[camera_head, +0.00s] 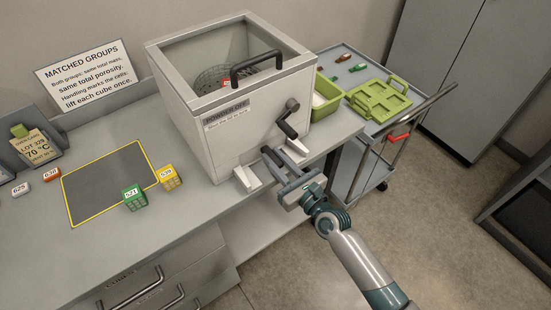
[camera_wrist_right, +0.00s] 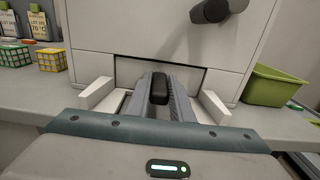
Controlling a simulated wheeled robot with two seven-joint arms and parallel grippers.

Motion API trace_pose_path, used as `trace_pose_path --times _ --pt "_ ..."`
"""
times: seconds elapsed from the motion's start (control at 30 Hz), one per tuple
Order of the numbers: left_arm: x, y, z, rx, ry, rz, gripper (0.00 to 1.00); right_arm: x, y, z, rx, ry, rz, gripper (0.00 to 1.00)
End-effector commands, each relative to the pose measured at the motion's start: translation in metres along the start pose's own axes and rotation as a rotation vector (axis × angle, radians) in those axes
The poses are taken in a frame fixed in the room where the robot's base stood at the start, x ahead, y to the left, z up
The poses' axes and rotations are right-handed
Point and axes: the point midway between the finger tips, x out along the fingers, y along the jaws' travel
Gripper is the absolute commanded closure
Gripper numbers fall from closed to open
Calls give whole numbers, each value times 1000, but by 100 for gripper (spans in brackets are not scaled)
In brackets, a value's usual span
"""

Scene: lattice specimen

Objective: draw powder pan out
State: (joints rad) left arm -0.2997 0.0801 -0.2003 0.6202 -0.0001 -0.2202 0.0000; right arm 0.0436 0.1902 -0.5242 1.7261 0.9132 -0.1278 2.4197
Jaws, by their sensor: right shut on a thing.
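The grey front of the powder pan (camera_wrist_right: 193,79) shows in the low slot at the base of the box. My right gripper (camera_wrist_right: 160,92) is shut on the pan's dark handle (camera_wrist_right: 159,86), between two white guide blocks (camera_wrist_right: 96,93). In the head view, my right gripper (camera_head: 279,163) is at the lower front of the box, and its fingers hide most of the pan. My left gripper is not in view.
A green cube (camera_head: 134,198) and a yellow cube (camera_head: 170,178) sit by a dark yellow-edged mat (camera_head: 105,180). The crank (camera_head: 288,122) sticks out above my gripper. Floor in front is open.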

Motion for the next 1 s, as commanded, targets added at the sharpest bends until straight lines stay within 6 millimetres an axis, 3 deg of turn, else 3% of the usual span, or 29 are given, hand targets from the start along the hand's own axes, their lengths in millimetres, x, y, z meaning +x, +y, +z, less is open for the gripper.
trace_pose_path --times 1.0 --pt "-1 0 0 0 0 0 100 -5 0 1 0 -1 0 100"
